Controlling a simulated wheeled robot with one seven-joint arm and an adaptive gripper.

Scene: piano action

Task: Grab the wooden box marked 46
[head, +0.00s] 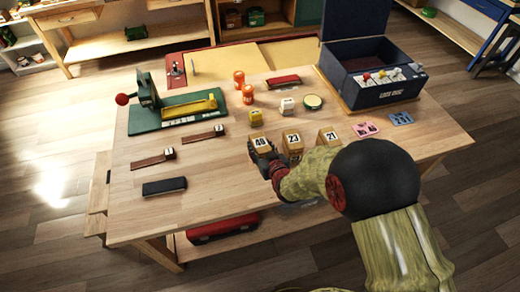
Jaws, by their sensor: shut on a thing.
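Three small wooden boxes stand in a row near the front middle of the table. The left box (259,143) has a white label that starts with 4; its second digit is too small to read surely. The middle box (294,142) is marked 23, and the right box (327,138) is marked 21. My gripper (262,154) is shut on the left box from the front. Its fingers cover the lower part of that box, so I cannot tell whether it touches the table.
A green press (178,112), two brown straps, a black case (164,186), orange jars (248,94) and a dark blue open case (373,85) stand around. Pink and blue cards (400,118) lie right.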

